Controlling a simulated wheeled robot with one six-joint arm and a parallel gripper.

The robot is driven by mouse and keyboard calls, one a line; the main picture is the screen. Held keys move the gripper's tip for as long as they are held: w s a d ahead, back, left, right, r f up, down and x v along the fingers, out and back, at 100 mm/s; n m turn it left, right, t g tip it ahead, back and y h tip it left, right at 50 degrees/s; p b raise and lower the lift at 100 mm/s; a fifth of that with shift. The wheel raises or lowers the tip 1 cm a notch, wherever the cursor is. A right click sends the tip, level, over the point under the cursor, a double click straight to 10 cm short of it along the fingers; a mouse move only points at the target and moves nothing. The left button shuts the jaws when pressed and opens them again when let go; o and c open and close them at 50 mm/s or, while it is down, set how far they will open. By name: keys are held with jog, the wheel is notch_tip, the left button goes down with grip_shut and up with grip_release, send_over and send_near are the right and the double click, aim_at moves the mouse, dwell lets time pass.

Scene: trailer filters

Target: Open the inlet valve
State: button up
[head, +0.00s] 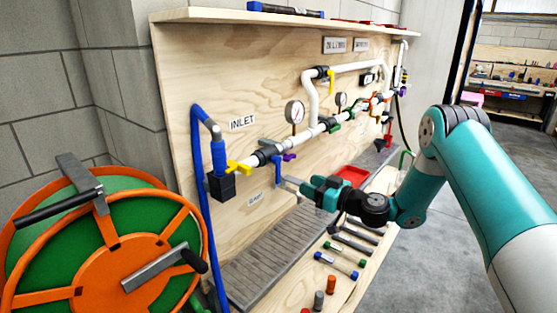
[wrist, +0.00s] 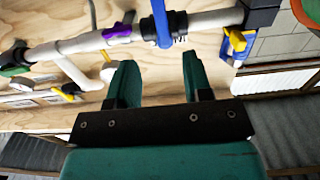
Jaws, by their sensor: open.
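The inlet valve with its yellow handle (head: 238,167) sits at the left end of the white pipe, below the INLET label (head: 242,122) and beside a black block (head: 221,187). In the wrist view the yellow handle (wrist: 238,40) is to the right of my fingers. My gripper (head: 287,184) is open and empty, in front of the board, below and right of the yellow handle and apart from it. In the wrist view, a blue lever (wrist: 161,24) on the pipe shows above the gap between my fingertips (wrist: 158,75). Whether the fingers touch it I cannot tell.
A blue hose (head: 203,215) runs down the board's left edge. An orange and green reel (head: 100,250) stands at the left front. A purple handle (head: 289,157) and a gauge (head: 294,111) are along the pipe. A grey grate (head: 262,262) and several tools lie on the bench below.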

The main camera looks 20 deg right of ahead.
aim_at(280, 173)
jog(key=p+x, duration=0.3)
jog(key=x, duration=0.9)
jog(key=shift+p, duration=0.35)
grip_shut()
